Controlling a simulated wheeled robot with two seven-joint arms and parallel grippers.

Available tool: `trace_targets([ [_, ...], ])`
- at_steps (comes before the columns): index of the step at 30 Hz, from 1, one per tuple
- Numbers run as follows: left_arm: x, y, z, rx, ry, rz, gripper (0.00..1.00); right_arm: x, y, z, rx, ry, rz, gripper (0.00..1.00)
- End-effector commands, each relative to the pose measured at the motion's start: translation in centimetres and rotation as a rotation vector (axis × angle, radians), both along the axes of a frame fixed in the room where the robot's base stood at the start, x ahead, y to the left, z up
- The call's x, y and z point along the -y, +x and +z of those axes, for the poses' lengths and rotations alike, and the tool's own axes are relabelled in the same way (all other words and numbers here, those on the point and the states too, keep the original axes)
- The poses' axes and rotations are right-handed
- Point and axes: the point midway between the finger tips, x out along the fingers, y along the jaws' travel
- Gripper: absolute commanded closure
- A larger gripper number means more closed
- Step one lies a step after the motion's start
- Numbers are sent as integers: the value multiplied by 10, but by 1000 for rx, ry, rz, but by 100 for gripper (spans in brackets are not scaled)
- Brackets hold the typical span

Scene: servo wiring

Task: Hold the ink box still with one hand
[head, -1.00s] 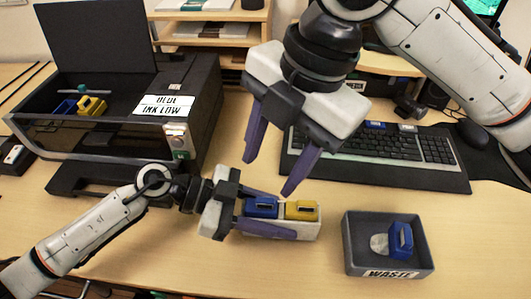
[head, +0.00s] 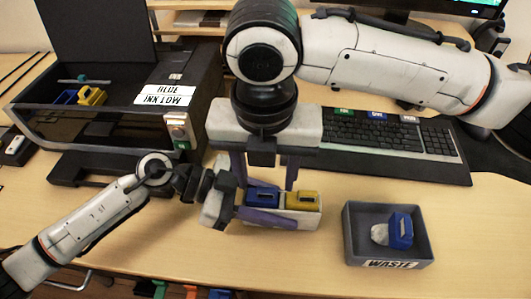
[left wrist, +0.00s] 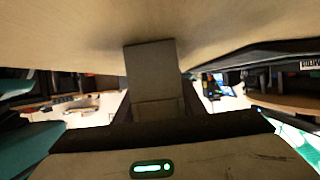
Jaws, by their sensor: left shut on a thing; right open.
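The ink box (head: 309,219) is a small white box on the table, holding a blue cartridge (head: 263,196) at left and a yellow cartridge (head: 302,200) at right. My left gripper (head: 262,211) is shut on the box from its left end, with one purple finger along the near side; the far finger is mostly hidden. My right gripper (head: 266,178) points down over the box, open and empty, its fingers spread to either side above the blue cartridge. I cannot tell whether they touch anything. The left wrist view does not show the box clearly.
A black printer (head: 95,135) labelled "BLUE INK LOW" stands open at left, with blue and yellow cartridges (head: 92,96) inside. A grey "WASTE" tray (head: 350,235) holding a blue cartridge (head: 400,229) sits right of the box. A keyboard (head: 390,145) lies behind. The right front table is clear.

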Motion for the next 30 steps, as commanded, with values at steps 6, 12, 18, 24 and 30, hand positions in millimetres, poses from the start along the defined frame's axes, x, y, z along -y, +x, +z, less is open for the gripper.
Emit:
trace_targets([
  [6, 0, 0, 0, 0, -1, 0, 88, 0, 3, -26, -1, 0, -2, 52],
  [12, 0, 0, 0, 0, -1, 0, 88, 0, 4, -33, 1, 1, -2, 52],
  [18, 0, 0, 0, 0, -1, 0, 88, 0, 4, -33, 0, 1, -2, 52],
  [24, 0, 0, 0, 0, -1, 0, 88, 0, 4, -32, 0, 1, -1, 85],
  [30, 0, 0, 0, 0, -1, 0, 88, 0, 4, -32, 0, 1, -1, 94],
])
